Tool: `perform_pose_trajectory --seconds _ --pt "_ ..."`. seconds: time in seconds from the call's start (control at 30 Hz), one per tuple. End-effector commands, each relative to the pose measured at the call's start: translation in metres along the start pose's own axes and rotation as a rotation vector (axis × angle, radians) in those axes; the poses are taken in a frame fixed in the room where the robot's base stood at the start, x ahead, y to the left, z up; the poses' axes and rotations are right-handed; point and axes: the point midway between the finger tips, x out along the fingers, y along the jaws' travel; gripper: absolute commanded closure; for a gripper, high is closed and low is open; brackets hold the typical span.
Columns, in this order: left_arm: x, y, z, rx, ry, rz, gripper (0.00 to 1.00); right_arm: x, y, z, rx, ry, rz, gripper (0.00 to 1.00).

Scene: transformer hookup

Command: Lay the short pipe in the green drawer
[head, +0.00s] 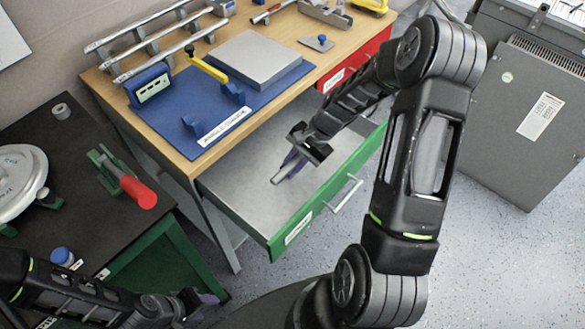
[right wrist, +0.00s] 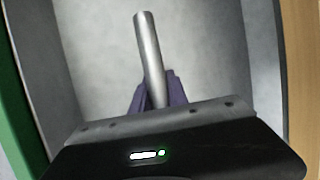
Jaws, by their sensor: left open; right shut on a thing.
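The green drawer (head: 276,238) is pulled out below the workbench, and its grey floor is bare. My right gripper (head: 291,166) is over the inside of the drawer, pointing down. It is shut on the short pipe (head: 279,179), a plain grey metal tube. In the right wrist view the short pipe (right wrist: 149,45) sticks out beyond the purple fingers (right wrist: 158,92), with the drawer floor behind it. I cannot tell whether the pipe touches the floor. My left gripper (head: 205,302) is open at the bottom left, low beside the dark table, away from the drawer.
The wooden workbench (head: 185,158) carries a blue mat (head: 200,126), a grey plate (head: 255,60) and a rack of long pipes (head: 150,38). A red drawer (head: 358,62) is beside the green one. A dark side table (head: 85,165) with a red-handled tool stands left. A grey cabinet (head: 525,110) stands right.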

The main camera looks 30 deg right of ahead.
Motion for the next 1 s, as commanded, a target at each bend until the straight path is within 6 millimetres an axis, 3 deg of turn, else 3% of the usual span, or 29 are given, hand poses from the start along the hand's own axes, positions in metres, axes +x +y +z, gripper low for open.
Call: perform_pose_trajectory --seconds 0.03,0.13,0.17,0.47,0.67,1.0 --pt "0.009 -0.004 0.0 0.0 0.0 0.0 0.54 0.031 0.046 -0.003 0.033 -0.018 0.067 1.0" --pt "0.009 -0.004 0.0 0.0 0.0 0.0 0.54 0.031 0.046 -0.003 0.033 -0.019 0.067 1.0" --pt "0.009 -0.004 0.0 0.0 0.0 0.0 0.54 0.031 0.046 -0.003 0.033 -0.019 0.067 0.78" --pt "0.01 -0.004 0.0 0.0 0.0 0.0 0.54 0.026 0.044 -0.003 0.032 -0.016 0.063 0.55" --pt "0.011 -0.004 0.0 0.0 0.0 0.0 0.54 0.002 0.037 -0.001 0.023 -0.006 0.047 0.55" --pt "0.011 -0.004 0.0 0.0 0.0 0.0 0.54 -0.066 0.013 0.009 -0.001 0.014 0.003 0.55"
